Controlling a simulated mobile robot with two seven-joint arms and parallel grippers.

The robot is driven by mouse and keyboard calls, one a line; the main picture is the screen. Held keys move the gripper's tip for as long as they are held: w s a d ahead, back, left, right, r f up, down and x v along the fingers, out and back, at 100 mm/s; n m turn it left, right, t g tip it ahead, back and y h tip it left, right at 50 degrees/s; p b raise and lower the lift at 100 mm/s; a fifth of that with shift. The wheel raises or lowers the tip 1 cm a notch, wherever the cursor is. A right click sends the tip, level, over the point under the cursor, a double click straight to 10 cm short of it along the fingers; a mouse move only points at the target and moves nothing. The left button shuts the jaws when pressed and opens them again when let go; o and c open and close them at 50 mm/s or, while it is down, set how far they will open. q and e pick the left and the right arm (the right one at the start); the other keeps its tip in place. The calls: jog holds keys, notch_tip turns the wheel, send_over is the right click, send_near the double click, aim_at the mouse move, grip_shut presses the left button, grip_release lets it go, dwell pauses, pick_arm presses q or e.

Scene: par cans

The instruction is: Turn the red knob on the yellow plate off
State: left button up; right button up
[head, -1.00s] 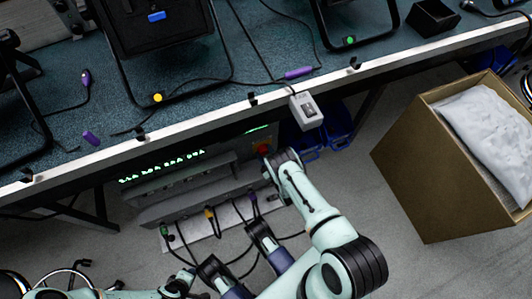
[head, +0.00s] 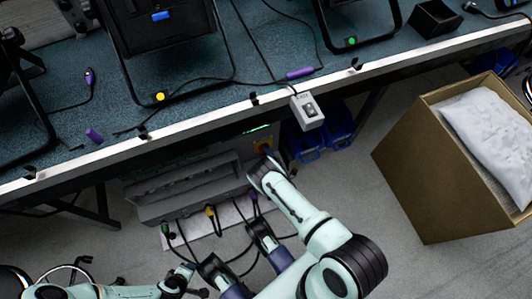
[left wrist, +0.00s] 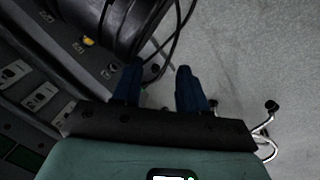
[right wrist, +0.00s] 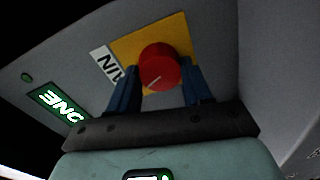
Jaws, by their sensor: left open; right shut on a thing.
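The red knob (right wrist: 160,66) sits on the yellow plate (right wrist: 128,46) on a grey panel in the right wrist view, its white pointer line slanted. My right gripper (right wrist: 160,88) has its blue fingers on either side of the knob and is shut on it. In the head view my right gripper (head: 262,165) reaches to the grey unit (head: 190,185) under the table edge and hides most of the knob. My left gripper (left wrist: 160,88) is open and empty, with bare floor beside it in the left wrist view.
The table edge (head: 200,118) runs above the grey unit, with a white switch box (head: 308,112) hanging from it. Cables are plugged in along the unit's front. A cardboard box (head: 440,175) stands on the floor at right; blue bins (head: 322,135) lie under the table.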

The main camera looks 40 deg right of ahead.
pick_arm(q)
jog(key=shift+s+a+f+g+b, duration=0.15)
jog(key=shift+s+f+g+b, duration=0.25)
jog(key=shift+s+f, duration=0.45)
pick_arm(e)
jog(key=shift+s+f+n+h, duration=0.15)
jog(key=shift+n+h, duration=0.15)
jog(key=shift+n, duration=1.7)
pick_arm(q)
jog(key=shift+s, duration=0.1)
pick_arm(e)
jog(key=o, duration=1)
jog(key=shift+o, duration=0.2)
pick_arm(q)
jog(key=shift+t, duration=0.4)
jog(key=shift+w+d+r+p, duration=0.3)
jog(key=shift+r+p, duration=0.25)
jog(key=shift+r, duration=0.3)
jog(key=shift+w+d+r+p, duration=0.3)
jog(key=shift+r+p, duration=0.25)
jog(key=shift+r, duration=0.3)
jog(key=shift+w+d+r+p, duration=0.3)
jog(key=shift+r+p, duration=0.25)
jog(key=shift+r, duration=0.3)
pick_arm(e)
jog(key=v, duration=1.3)
jog(key=shift+r, duration=0.3)
